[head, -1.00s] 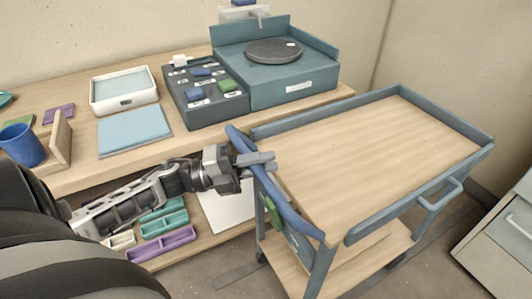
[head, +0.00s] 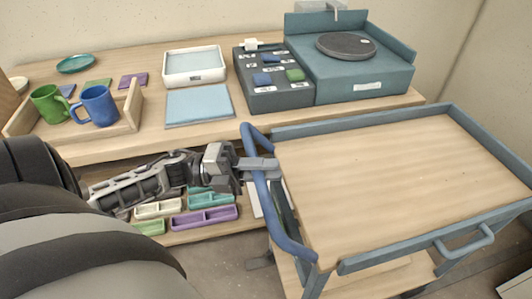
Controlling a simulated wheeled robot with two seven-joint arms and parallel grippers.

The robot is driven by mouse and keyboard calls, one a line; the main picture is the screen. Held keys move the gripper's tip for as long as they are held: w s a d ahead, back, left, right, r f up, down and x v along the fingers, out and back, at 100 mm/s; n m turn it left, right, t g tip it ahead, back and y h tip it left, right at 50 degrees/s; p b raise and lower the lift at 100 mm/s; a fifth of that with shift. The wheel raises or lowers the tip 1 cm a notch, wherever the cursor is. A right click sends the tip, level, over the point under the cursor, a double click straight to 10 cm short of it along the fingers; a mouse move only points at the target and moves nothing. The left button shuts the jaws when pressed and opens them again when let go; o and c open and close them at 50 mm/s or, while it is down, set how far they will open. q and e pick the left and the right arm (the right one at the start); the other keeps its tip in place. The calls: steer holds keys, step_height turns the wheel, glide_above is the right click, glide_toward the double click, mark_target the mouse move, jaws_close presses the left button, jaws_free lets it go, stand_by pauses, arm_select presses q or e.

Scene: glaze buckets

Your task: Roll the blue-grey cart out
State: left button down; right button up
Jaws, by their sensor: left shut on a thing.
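The blue-grey cart (head: 400,180) stands at the right in the head view, with a bare wooden top inside a blue-grey rim. A blue push bar (head: 270,205) runs along its left end. My left gripper (head: 262,166) is shut on the push bar near its upper part. The cart's lower shelf (head: 375,280) shows in part at the bottom edge. Its wheels are out of view. My right gripper is not in view.
A wooden workbench (head: 145,140) runs along the wall behind the cart, bearing a potter's wheel (head: 345,45), a dark block box (head: 270,75), a white tray (head: 194,66) and mugs (head: 97,105). Small trays (head: 205,218) sit on its lower shelf. Floor shows below the bench, left of the cart.

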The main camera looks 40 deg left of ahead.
arm_select(q)
steer(key=c, duration=1.5)
jaws_free()
steer(key=shift+o, duration=1)
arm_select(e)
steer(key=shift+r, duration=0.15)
arm_select(q)
steer(key=shift+s+a, duration=0.1)
steer(key=b+v, duration=0.2)
steer(key=v, duration=1.3)
steer(key=shift+a, duration=0.4)
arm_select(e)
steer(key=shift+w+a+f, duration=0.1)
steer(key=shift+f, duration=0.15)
arm_select(q)
steer(key=shift+s+f, duration=0.1)
steer(key=shift+s, duration=0.05)
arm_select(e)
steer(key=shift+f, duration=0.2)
